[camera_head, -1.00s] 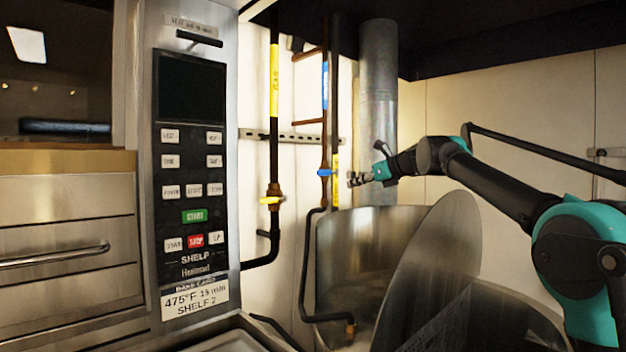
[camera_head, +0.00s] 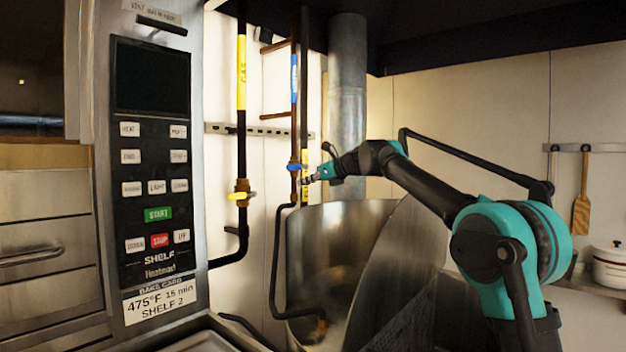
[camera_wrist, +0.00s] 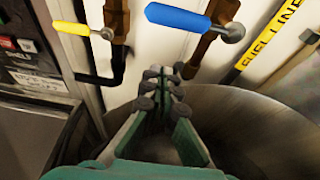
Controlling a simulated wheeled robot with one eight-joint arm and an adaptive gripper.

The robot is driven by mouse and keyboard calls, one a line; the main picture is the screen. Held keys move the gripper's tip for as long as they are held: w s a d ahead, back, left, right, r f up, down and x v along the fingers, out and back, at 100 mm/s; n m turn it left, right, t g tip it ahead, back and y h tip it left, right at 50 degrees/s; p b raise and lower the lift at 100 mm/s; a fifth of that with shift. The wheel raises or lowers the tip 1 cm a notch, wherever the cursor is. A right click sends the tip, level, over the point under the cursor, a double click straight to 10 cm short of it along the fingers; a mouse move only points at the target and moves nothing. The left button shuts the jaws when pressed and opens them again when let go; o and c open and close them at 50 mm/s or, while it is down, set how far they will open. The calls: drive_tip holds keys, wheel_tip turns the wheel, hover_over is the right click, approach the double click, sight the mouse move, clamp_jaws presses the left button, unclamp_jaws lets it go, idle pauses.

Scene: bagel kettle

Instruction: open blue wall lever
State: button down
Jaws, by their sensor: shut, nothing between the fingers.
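The blue wall lever (camera_head: 294,167) sits on the pipe with the blue band, on the wall behind the kettle. In the wrist view the blue lever (camera_wrist: 178,20) lies roughly level, its handle pointing left from the valve on the brown pipe. My gripper (camera_head: 309,180) is just right of the lever in the head view. In the wrist view my gripper (camera_wrist: 162,82) is shut and empty, with its fingertips below the blue handle and apart from it in the picture. The exact depth between them is hard to tell.
A yellow lever (camera_head: 239,196) is on the gas pipe to the left; it also shows in the wrist view (camera_wrist: 70,28). The open steel kettle (camera_head: 330,230) stands below my gripper. The oven control panel (camera_head: 152,170) is at left.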

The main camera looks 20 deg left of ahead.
sight(298, 167)
drive_tip(key=a+r, duration=0.1)
drive_tip(key=w+a+r, duration=0.1)
drive_tip(key=a, duration=0.1)
drive_tip(key=shift+w+r, duration=0.15)
drive_tip(key=shift+r, duration=0.25)
